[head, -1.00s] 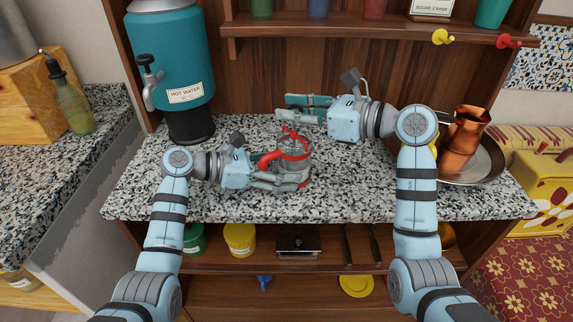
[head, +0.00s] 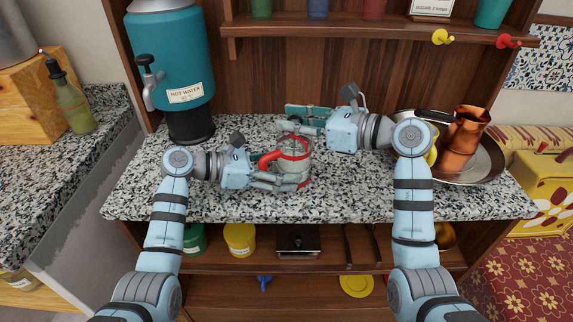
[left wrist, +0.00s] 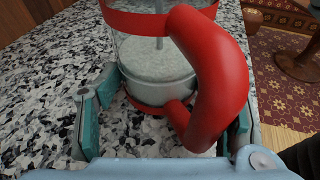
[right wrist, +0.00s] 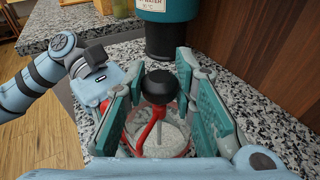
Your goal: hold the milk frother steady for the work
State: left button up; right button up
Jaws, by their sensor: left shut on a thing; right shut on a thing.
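The milk frother (head: 303,157) is a clear glass jug with red bands, a red handle and pale contents, upright on the speckled counter. My left gripper (head: 281,172) is shut on it from the handle side; in the left wrist view the red handle (left wrist: 222,75) lies between the fingers, beside the glass (left wrist: 135,50). My right gripper (head: 300,117) is over the frother's top, shut on its black knob (right wrist: 160,86), which shows between the pads in the right wrist view. The gripper hides the knob in the head view.
A teal hot water dispenser (head: 172,60) stands behind left. A copper jug (head: 464,140) stands on a round metal tray (head: 491,165) at the right, close to my right arm. A shelf (head: 330,35) runs above. The counter's front left (head: 130,190) is clear.

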jog(key=shift+f, duration=0.25)
jog(key=shift+r, duration=2.9)
jog(key=o, duration=0.8)
notch_tip(320, 180, up, 7)
jog(key=v, duration=1.2)
